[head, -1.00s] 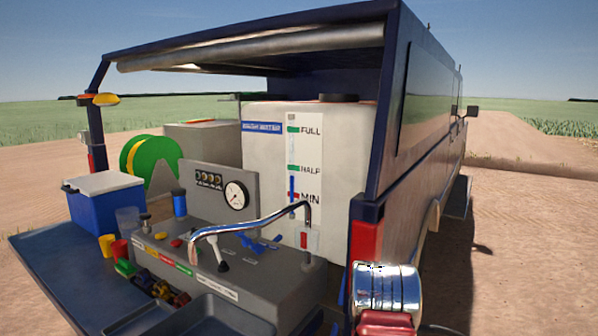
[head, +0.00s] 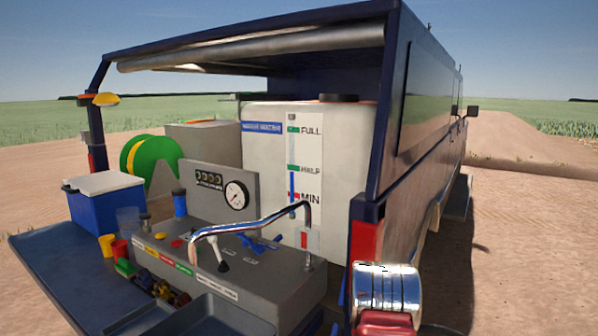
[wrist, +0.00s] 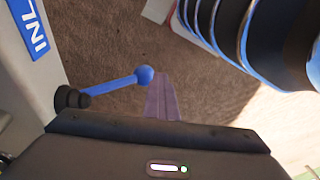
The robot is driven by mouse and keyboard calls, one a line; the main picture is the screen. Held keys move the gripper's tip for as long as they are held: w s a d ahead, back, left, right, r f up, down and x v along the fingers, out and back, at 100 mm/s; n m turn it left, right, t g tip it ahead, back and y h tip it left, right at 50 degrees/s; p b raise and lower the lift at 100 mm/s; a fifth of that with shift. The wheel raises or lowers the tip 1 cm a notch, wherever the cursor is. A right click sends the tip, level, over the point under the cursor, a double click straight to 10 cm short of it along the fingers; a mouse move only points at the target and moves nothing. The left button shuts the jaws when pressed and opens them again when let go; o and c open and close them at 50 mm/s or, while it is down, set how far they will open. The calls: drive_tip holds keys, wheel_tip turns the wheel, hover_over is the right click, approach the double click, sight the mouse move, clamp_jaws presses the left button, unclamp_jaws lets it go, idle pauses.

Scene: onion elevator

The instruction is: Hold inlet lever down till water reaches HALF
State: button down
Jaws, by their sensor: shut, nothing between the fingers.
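The white water tank (head: 262,160) stands in the vehicle's rear, with a level gauge (head: 292,160) marked FULL, HALF and MIN. The blue column in the gauge tops out at about the green HALF mark (head: 293,168). In the wrist view, the inlet lever (wrist: 118,82) is a blue rod with a ball end, on a black pivot beside a blue sign reading "INL". My gripper (wrist: 161,80) is shut and empty, its narrow fingertips right beside the ball. I cannot tell whether they touch it. In the head view my gripper is hidden.
A grey console (head: 230,270) with a curved chrome tap (head: 250,223), blue handles and a pressure gauge (head: 236,195) fills the tailgate's right part. A blue cooler (head: 105,205) and coloured cups stand left. Open dirt lies right of the vehicle.

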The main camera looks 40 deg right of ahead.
drive_tip(key=shift+w+d+r, duration=0.15)
drive_tip(key=shift+w+d, duration=0.05)
drive_tip(key=shift+d, duration=0.1)
drive_tip(key=shift+s+a+r, duration=0.15)
drive_tip(key=shift+r, duration=0.4)
drive_tip(key=s+a+r, duration=0.2)
drive_tip(key=r, duration=0.3)
drive_tip(key=s+a+r, duration=0.1)
drive_tip(key=s+r, duration=0.1)
drive_tip(key=r, duration=0.4)
drive_tip(key=shift+a+r, duration=0.25)
drive_tip(key=shift+a, duration=0.1)
idle(0.5)
